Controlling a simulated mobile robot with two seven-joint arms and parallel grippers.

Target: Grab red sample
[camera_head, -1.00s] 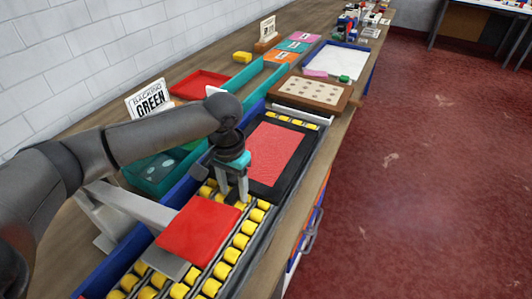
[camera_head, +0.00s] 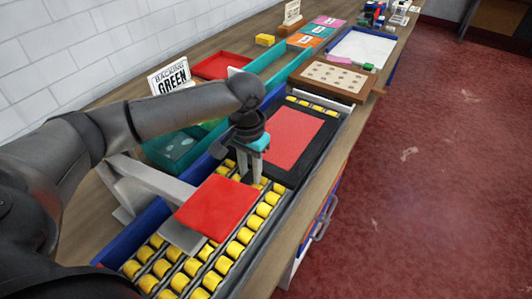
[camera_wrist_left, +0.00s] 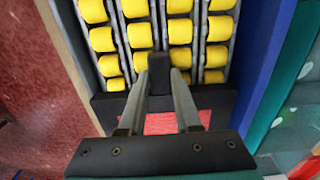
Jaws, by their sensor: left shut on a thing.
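A red textured sample (camera_head: 295,138) lies flat in a black tray (camera_head: 322,141) on the roller conveyor; part of it shows behind the fingers in the wrist view (camera_wrist_left: 160,123). My left gripper (camera_head: 250,176) is at the tray's near end, pointing down. In the wrist view, its fingers (camera_wrist_left: 160,82) are shut on a black upright tab (camera_wrist_left: 159,66) at the tray's edge. My right gripper is not in view.
A grey metal arm reaches under the red plate. A wooden holed board (camera_head: 331,77) lies beyond the tray.

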